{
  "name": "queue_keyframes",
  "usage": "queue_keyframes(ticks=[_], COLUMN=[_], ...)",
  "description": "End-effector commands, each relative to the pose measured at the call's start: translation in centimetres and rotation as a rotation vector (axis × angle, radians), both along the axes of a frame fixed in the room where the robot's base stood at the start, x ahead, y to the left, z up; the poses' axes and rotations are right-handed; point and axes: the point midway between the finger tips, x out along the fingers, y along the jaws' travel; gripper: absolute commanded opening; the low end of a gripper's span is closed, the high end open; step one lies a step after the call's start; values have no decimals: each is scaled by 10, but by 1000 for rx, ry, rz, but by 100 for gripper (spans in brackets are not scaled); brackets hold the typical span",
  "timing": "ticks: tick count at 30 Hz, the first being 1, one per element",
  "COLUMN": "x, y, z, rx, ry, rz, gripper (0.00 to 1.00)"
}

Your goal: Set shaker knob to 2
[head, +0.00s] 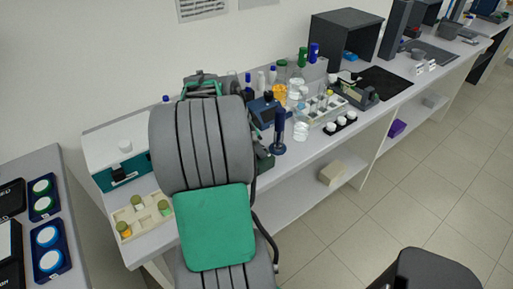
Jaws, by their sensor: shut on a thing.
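A white bench unit with a teal front panel (106,180) stands at the left end of the bench. A small dark fitting (119,174) shows on that panel; it may be the shaker knob, but I cannot read a mark or setting.
A cream tray (123,214) with several capped jars lies at the bench's front left. Bottles, a blue device (263,108) and a rack (320,110) crowd the bench right of my arm. A side table (75,240) stands left. The floor (430,185) is open at right.

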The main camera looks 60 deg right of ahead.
Motion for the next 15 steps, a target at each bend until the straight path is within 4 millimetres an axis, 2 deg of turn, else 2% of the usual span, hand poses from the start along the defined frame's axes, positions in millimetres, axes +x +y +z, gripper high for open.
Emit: queue_keyframes(ticks=[15], x=[-5], y=[1], z=[-3], rx=[-4], ry=[-2], rz=[416], gripper=[0])
